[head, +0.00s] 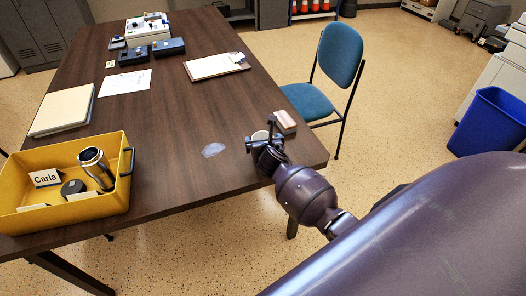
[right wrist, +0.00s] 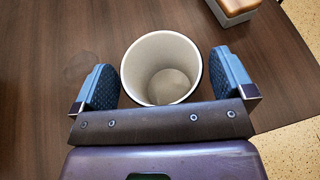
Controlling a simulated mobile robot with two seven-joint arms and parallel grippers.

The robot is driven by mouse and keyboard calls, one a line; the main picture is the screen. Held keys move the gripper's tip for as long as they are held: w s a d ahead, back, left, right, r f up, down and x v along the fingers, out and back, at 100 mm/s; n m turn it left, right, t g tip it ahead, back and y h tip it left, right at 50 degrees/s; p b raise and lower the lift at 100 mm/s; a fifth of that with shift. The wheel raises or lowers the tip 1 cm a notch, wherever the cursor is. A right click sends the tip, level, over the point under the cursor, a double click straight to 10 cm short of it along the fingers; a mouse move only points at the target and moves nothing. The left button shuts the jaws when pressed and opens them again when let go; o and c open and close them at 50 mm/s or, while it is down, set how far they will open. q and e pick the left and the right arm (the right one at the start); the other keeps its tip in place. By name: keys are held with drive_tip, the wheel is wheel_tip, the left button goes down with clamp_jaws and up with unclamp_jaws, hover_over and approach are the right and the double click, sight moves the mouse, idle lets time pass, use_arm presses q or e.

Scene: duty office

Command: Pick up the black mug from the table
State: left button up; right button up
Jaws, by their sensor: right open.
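The mug (right wrist: 160,65) stands upright on the table between the open fingers of my right gripper (right wrist: 163,75) in the right wrist view. I look into its pale, empty-looking inside; a thin dark edge shows at its rim. A finger is on each side of it, with a small gap visible. In the head view the mug (head: 261,135) is mostly hidden behind my right gripper (head: 262,145), near the table's right corner. Its handle is not visible. My left gripper is not in view.
The brown table (head: 190,105) also holds a small block with a brown top (head: 285,121) close beside the mug, a pale smudge (head: 213,150), a clipboard (head: 215,66) and a yellow bin (head: 75,215). A blue chair (head: 338,55) stands at the right edge.

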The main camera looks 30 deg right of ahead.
drive_tip(key=c, duration=1.3)
